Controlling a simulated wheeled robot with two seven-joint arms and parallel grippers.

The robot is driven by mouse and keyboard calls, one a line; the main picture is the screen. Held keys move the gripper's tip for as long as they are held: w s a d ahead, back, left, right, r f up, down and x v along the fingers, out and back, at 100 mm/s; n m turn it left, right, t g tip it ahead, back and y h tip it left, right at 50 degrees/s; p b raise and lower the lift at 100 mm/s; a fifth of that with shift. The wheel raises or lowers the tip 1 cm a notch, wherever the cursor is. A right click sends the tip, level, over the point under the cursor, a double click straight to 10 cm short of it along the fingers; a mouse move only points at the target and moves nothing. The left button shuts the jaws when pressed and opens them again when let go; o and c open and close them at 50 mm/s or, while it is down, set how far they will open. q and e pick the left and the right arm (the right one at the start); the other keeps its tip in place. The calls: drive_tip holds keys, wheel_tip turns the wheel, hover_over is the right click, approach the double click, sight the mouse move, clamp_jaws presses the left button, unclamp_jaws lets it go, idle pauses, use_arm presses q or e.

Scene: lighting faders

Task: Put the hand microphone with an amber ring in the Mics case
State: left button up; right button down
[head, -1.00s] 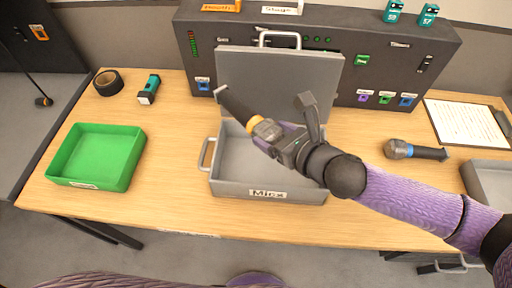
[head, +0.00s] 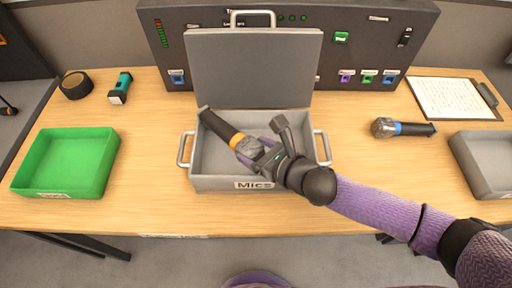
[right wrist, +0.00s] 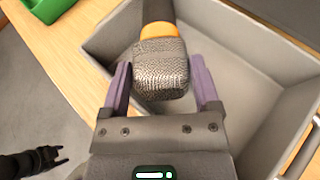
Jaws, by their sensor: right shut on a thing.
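The hand microphone with an amber ring (head: 222,126) has a black handle and a grey mesh head. My right gripper (head: 257,150) is shut on its mesh head, and the handle points to the upper left in the head view. The right wrist view shows the mesh head (right wrist: 161,72) between the two purple fingers. The microphone is over the open grey Mics case (head: 215,184), whose lid (head: 253,70) stands up at the back. I cannot tell whether the microphone touches the case.
A green tray (head: 64,194) stands at the left. A microphone with a blue ring (head: 404,129) lies at the right, near a grey tray (head: 500,190) and a clipboard (head: 455,99).

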drive_tip(key=shift+c, duration=1.3)
unclamp_jaws()
drive_tip(key=shift+f, duration=0.15)
drive_tip(key=shift+o, duration=1.3)
drive_tip(key=shift+s+r+p, duration=0.1)
drive_tip(key=shift+r+p, duration=0.45)
drive_tip(key=shift+r, duration=0.3)
drive_tip(key=p+v, duration=0.1)
drive_tip(key=v, duration=1)
drive_tip(key=shift+s+d, duration=0.25)
drive_tip(key=shift+d, duration=0.05)
drive_tip(key=shift+f, duration=0.1)
